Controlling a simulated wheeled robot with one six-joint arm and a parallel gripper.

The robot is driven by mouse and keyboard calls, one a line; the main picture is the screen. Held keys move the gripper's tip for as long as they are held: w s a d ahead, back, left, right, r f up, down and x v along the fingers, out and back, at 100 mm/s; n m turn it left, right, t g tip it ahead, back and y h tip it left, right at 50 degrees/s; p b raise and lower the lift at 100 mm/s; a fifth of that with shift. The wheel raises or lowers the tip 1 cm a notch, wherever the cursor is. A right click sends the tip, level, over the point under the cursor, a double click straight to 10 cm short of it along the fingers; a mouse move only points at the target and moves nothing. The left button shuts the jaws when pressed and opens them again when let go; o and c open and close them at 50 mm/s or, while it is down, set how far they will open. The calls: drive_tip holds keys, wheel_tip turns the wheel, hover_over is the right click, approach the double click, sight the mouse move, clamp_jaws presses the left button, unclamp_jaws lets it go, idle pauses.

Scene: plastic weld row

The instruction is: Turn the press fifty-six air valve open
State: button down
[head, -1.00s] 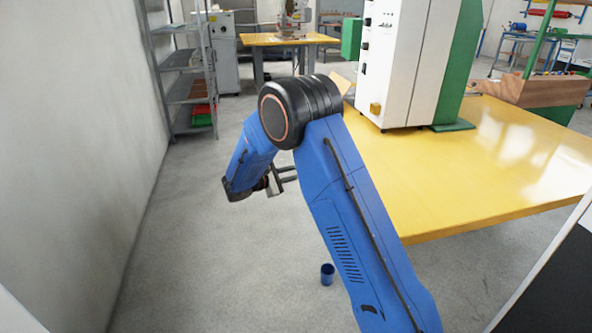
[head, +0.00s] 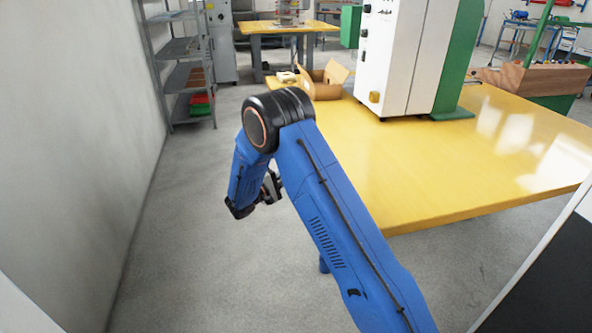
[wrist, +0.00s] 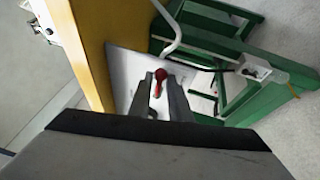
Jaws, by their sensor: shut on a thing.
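A red valve handle with a round knob (wrist: 160,74) shows in the wrist view, in front of a pale panel (wrist: 125,68). My gripper (wrist: 160,84) is around it, with one dark finger on each side, and is shut on the handle. The valve body is hidden behind the fingers. In the head view my gripper (head: 270,188) is low, left of the yellow table's near corner; the handle cannot be made out there. I cannot read any label or tell how far the valve is turned.
The yellow table (head: 440,185) fills the right, with a white and green machine (head: 390,60) and an open cardboard box (head: 325,83) on it. Grey shelving (head: 185,75) stands by the left wall. The floor between wall and table is clear.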

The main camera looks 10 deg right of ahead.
drive_tip(key=shift+f+m, duration=0.15)
drive_tip(key=shift+m, duration=0.25)
drive_tip(key=c, duration=1.8)
unclamp_jaws()
drive_tip(key=shift+f+v, duration=0.1)
drive_tip(key=shift+v, duration=4.25)
drive_tip(key=shift+f+v, duration=0.15)
drive_tip(key=shift+v, duration=4.2)
drive_tip(key=shift+w, duration=0.1)
